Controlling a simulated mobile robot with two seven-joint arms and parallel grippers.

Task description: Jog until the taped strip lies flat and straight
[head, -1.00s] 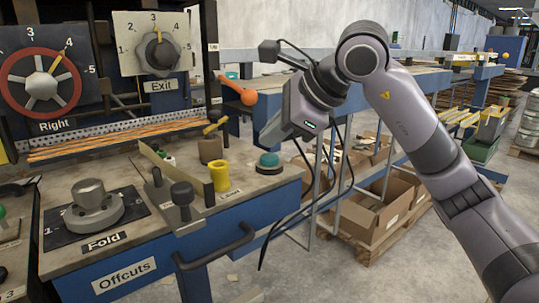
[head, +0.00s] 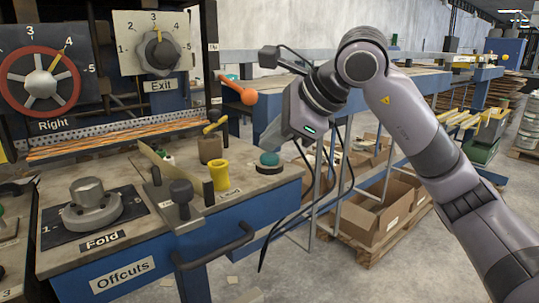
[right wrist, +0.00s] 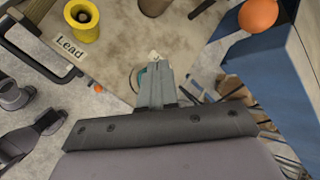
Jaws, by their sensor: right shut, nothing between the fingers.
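My right gripper (head: 274,137) is just above the green round push button (head: 268,160) at the right front corner of the machine's bench. In the right wrist view the fingers (right wrist: 155,80) are shut, with nothing between them, and hide most of the button, whose teal edge (right wrist: 137,74) shows beside them. Whether the fingertips touch the button I cannot tell. Orange bands (head: 120,138) run along the machine's opening at the left; I cannot tell if the taped strip is among them. My left gripper is not clearly seen.
A yellow spool-shaped piece (head: 220,176) stands left of the button. The Fold knob (head: 91,205), Right wheel (head: 40,83) and Exit dial (head: 158,53) are further left. An orange-knobbed lever (head: 248,96) is behind the button. Cardboard boxes (head: 378,222) lie below, right.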

